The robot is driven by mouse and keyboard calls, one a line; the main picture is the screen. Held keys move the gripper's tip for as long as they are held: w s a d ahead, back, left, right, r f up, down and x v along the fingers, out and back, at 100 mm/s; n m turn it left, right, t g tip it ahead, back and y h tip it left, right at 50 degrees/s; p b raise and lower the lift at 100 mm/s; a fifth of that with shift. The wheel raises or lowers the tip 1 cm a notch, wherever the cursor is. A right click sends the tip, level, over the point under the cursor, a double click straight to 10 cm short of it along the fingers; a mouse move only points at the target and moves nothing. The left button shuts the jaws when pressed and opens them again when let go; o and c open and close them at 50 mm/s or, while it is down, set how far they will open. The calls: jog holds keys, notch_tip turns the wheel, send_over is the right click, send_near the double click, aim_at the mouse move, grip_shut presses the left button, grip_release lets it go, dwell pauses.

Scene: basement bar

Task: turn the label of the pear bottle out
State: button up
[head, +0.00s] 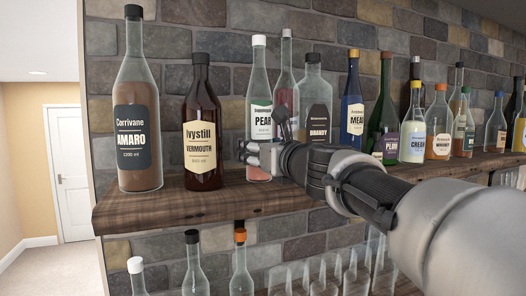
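The pear bottle (259,84) stands upright on the upper wooden shelf, a clear bottle with a white cap and a little reddish liquid low in it. Its white and green label (261,121) shows the word PEAR and sits toward the right of the visible glass. My gripper (263,147) is at the lower half of this bottle, reaching in from the right. It covers part of the glass below the label, and a dark finger part overlaps the label's right edge. Whether the fingers touch or close on the bottle cannot be told.
The dark vermouth bottle (203,112) and tall amaro bottle (135,95) stand left on the shelf (190,207). A reddish bottle (286,80) and the brandy bottle (314,87) stand close behind my gripper. More bottles line the right. Bottles and glasses stand below.

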jog(key=shift+o, duration=1.1)
jog(key=v, duration=1.2)
jog(key=shift+b, duration=0.4)
